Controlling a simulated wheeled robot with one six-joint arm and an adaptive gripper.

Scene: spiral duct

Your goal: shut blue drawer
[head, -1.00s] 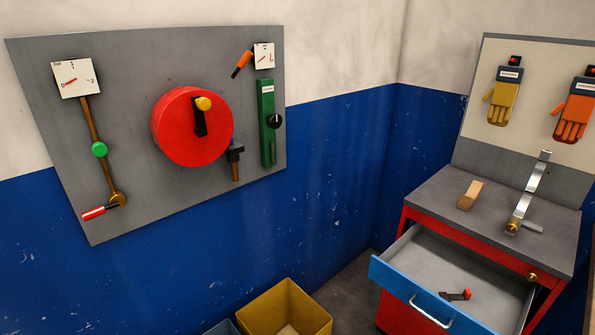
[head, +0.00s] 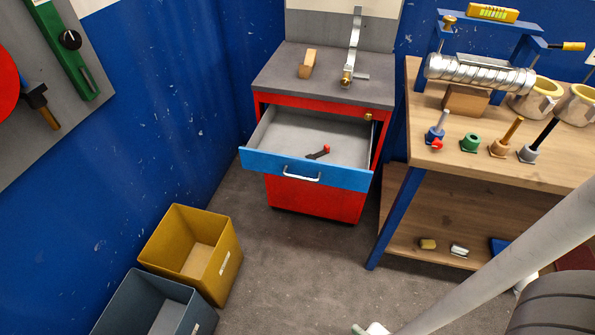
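The blue drawer (head: 260,161) is pulled well out of the red cabinet (head: 318,197) in the head view. Its blue front has a silver handle (head: 301,175). Inside the drawer lies a small dark tool with a red end (head: 318,152). My gripper is not clearly seen; a pale arm link of mine crosses the lower right, well apart from the drawer.
A yellow bin (head: 170,246) and a grey-blue bin (head: 130,298) stand on the floor at left. A wooden workbench (head: 550,173) with a spiral duct (head: 478,74) stands right of the cabinet. The floor before the drawer is clear.

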